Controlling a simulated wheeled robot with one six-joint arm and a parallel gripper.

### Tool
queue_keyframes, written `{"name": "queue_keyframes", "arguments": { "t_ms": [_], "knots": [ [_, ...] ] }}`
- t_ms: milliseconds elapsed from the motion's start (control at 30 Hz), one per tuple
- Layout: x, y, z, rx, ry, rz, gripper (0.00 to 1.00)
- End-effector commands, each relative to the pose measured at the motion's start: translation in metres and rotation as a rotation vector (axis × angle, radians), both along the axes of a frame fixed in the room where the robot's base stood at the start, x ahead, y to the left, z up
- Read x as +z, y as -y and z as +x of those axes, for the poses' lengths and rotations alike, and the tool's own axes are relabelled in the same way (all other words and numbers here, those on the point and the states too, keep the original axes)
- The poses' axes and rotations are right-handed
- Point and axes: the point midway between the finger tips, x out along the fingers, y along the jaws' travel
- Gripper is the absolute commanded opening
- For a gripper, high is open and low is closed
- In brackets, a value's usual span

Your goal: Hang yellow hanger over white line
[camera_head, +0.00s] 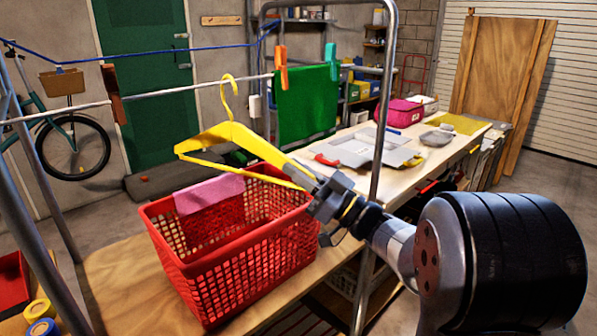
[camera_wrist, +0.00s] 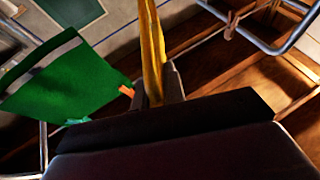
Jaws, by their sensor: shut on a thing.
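The yellow hanger (camera_head: 240,137) is in the air above the red basket, its hook pointing up. The hook overlaps the white line (camera_head: 165,91) in the head view; I cannot tell whether it is over the line or only in front of it. My gripper (camera_head: 318,192) is shut on the hanger's right lower corner. In the wrist view the yellow hanger (camera_wrist: 151,45) runs up from between the fingers of my gripper (camera_wrist: 160,85). A green cloth (camera_head: 305,102) hangs on the line right of the hook, with orange (camera_head: 281,68) and teal clothespins.
A red basket (camera_head: 240,240) with a pink cloth (camera_head: 209,193) on its rim stands on the wooden bench below the hanger. A brown peg (camera_head: 113,93) is on the line at left. A blue line (camera_head: 150,53) runs behind. A metal frame post (camera_head: 387,100) rises right of the green cloth.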

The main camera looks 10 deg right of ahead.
Motion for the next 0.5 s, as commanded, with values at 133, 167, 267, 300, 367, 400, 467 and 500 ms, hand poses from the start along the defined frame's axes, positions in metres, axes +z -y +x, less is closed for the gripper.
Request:
{"name": "queue_keyframes", "arguments": {
  "t_ms": [133,167,267,300,367,400,467,500],
  "knots": [
    [0.0002,0.0,0.0,0.0,0.0,0.0,0.2],
    [0.0002,0.0,0.0,0.0,0.0,0.0,0.23],
    [0.0002,0.0,0.0,0.0,0.0,0.0,0.31],
    [0.0002,0.0,0.0,0.0,0.0,0.0,0.34],
    [0.0002,0.0,0.0,0.0,0.0,0.0,0.37],
    [0.0002,0.0,0.0,0.0,0.0,0.0,0.37],
    [0.0001,0.0,0.0,0.0,0.0,0.0,0.37],
    [0.0,0.0,0.0,0.0,0.0,0.0,0.37]
  ]
}}
